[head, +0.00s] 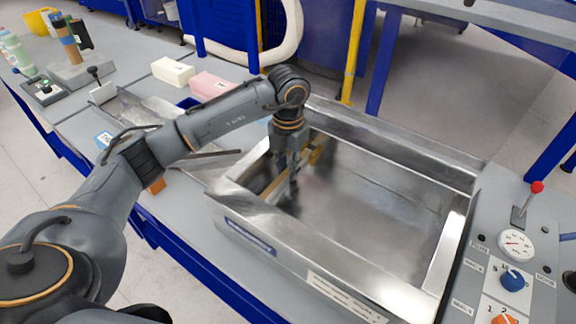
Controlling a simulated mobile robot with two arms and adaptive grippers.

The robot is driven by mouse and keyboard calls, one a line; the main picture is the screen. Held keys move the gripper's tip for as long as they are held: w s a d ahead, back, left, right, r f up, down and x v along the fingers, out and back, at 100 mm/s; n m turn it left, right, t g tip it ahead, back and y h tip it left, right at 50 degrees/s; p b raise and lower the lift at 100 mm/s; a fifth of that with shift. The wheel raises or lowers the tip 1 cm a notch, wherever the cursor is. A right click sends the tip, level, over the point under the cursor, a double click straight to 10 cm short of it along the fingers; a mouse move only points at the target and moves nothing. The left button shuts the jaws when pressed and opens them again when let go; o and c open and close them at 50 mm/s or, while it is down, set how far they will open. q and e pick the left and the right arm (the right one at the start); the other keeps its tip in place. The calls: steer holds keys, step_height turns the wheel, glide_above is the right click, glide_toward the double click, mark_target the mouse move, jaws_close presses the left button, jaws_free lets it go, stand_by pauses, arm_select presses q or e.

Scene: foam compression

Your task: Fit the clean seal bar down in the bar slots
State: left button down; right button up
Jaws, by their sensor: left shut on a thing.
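The steel chamber (385,200) of the machine lies open in the middle of the head view. A long bar with a yellowish strip, apparently the seal bar (316,154), lies along the chamber's left inner side. My left gripper (291,190) points down into the chamber and is shut on this bar. The gripper hides the bar's middle. The bar slots are hidden or too small to make out, so I cannot tell whether the bar is seated in them. My right gripper is not in view.
A control panel with a red-knobbed lever (537,187) and a gauge (515,244) stands at the right. White (173,71) and pink (212,86) blocks lie on the bench behind my left arm. Bottles (17,54) stand far left. The chamber floor's right part is clear.

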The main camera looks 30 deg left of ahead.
mark_target(288, 171)
arm_select(q)
steer(key=shift+f, duration=0.1)
steer(key=c, duration=1.2)
jaws_free()
steer(key=shift+o, duration=0.2)
step_height(288, 171, up, 10)
steer(key=p, duration=0.6)
